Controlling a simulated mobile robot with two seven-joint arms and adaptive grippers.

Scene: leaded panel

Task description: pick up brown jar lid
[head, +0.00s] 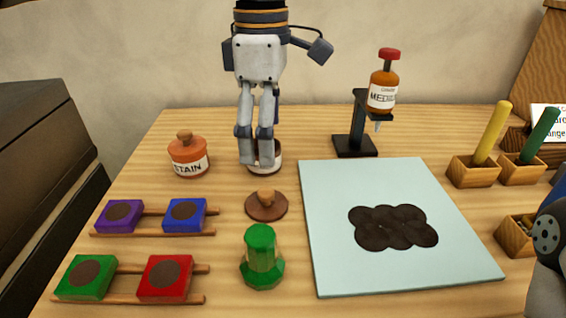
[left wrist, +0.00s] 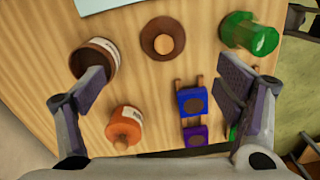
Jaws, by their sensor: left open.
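The brown jar lid (head: 267,205) lies flat on the table, its round wooden knob up, just in front of the open brown jar (head: 275,165). In the left wrist view the lid (left wrist: 148,46) is at the top, beyond the space between my fingers. My left gripper (head: 254,160) is open and empty, pointing down over the jar and partly hiding it in the head view. In the left wrist view the jar (left wrist: 103,54) is by the left finger of my gripper (left wrist: 165,90). The fingers of my right gripper do not show.
A STAIN jar (head: 188,157) stands left. A green glass-like piece (head: 261,258) stands in front of the lid. A pale panel (head: 330,250) with dark blobs lies right. Coloured blocks on rails (head: 150,222) are at front left. A bottle stand (head: 355,145) is behind.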

